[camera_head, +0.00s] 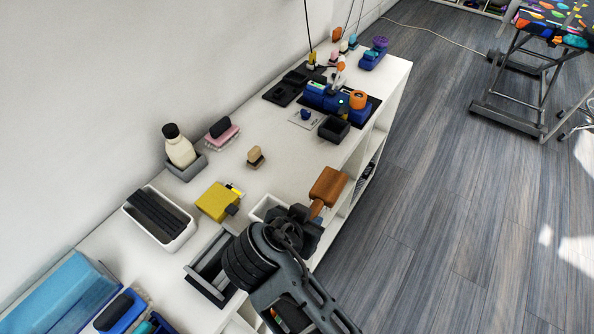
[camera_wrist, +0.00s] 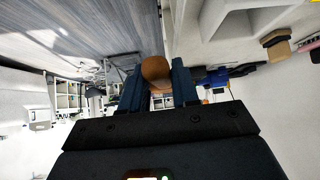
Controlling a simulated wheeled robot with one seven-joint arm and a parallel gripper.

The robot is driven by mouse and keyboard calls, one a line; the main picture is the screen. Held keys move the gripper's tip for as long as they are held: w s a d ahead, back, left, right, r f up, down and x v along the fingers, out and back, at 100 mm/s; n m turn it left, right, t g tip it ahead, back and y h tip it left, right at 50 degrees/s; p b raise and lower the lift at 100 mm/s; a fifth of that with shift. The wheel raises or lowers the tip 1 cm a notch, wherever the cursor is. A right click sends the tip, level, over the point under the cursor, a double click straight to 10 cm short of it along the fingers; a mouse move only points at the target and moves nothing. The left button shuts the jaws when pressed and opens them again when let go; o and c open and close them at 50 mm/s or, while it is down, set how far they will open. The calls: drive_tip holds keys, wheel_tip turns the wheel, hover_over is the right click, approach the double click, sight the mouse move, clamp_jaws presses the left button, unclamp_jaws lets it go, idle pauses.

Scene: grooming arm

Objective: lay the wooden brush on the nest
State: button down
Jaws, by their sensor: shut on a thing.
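The wooden brush (camera_head: 328,187) is brown with a broad flat head and a narrower handle. My gripper (camera_head: 309,217) is shut on its handle and holds it at the right edge of the white counter, head pointing away. In the wrist view the brush (camera_wrist: 156,70) shows end-on between the two dark fingers of my gripper (camera_wrist: 159,88). I cannot tell for sure which thing is the nest. A small white open tray (camera_head: 257,211) lies just left of my gripper, partly hidden by it. A grey open holder (camera_head: 203,286) lies nearer, partly behind my arm.
The white counter (camera_head: 283,178) has bare room around a small tan block (camera_head: 255,157). A yellow block (camera_head: 214,201), a white bin (camera_head: 184,236) and a bottle (camera_head: 179,147) stand left. Black and blue holders (camera_head: 333,129) stand farther back. Open floor lies right.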

drive_tip(key=d+f+n+y, duration=0.2)
drive_tip(key=d+f+n, duration=0.1)
drive_tip(key=d, duration=0.5)
drive_tip(key=d+f+n+t+y, duration=0.1)
drive_tip(key=d+f+n+y, duration=0.2)
drive_tip(key=d, duration=0.6)
drive_tip(key=shift+w+n+t, duration=0.3)
drive_tip(key=shift+w+n, duration=0.1)
